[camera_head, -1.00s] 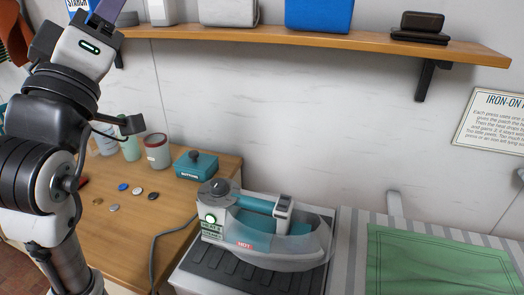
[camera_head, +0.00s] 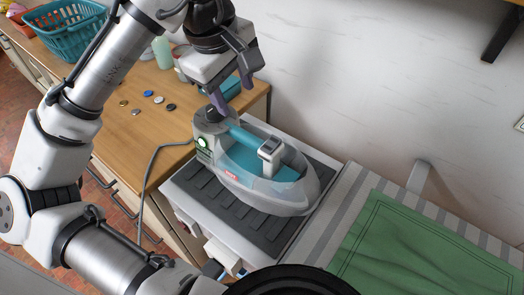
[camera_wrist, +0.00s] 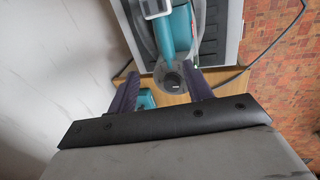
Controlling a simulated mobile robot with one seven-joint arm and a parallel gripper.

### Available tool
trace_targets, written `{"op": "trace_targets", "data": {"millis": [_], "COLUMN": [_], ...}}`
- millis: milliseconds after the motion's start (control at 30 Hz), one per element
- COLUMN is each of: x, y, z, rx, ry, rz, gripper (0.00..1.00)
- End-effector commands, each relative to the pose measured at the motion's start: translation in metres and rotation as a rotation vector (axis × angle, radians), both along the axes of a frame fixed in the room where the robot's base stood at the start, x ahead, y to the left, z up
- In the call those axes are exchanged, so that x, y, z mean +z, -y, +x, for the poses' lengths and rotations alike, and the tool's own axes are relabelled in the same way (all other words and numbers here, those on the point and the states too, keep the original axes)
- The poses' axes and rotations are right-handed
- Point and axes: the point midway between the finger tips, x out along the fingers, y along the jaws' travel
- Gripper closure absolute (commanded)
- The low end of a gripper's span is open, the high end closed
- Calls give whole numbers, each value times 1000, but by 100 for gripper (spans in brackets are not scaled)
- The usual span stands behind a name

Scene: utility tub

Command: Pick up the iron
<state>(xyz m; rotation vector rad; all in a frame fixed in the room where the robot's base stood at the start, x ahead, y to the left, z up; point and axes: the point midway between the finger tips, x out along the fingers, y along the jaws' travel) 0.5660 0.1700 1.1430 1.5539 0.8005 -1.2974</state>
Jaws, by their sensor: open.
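The iron (camera_head: 284,192) has a teal handle, a grey knob at its back end, a see-through grey shell and a red label. It sits on a dark ribbed rest (camera_head: 197,192) with a pale frame. My gripper (camera_head: 231,91) is open and empty, its two purple fingers pointing down above and behind the iron's knob end. In the wrist view the gripper (camera_wrist: 162,76) shows its fingers spread, with the iron (camera_wrist: 182,28) beyond the tips and the round knob between them. No contact with the iron shows.
The wooden counter (camera_head: 130,125) holds several small buttons, a teal box (camera_head: 222,90) partly behind my gripper, and a teal basket (camera_head: 62,28) at the far left. A cord (camera_head: 148,175) runs from the iron. A green cloth (camera_head: 410,250) lies on a striped board at right. A wall stands behind.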

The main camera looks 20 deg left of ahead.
Motion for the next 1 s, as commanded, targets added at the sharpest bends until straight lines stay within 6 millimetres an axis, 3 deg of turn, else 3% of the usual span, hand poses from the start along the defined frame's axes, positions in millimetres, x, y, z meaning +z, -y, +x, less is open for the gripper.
{"op": "trace_targets", "data": {"millis": [167, 500, 800, 1000], "x": [-12, -72, -94, -122], "y": [-4, 0, 1, 3], "z": [-7, 5, 10, 17], "rx": [30, 27, 28, 27], "ry": [-58, -54, -53, -54], "rz": [7, 6, 7, 6], "gripper": [50, 50, 50, 50]}}
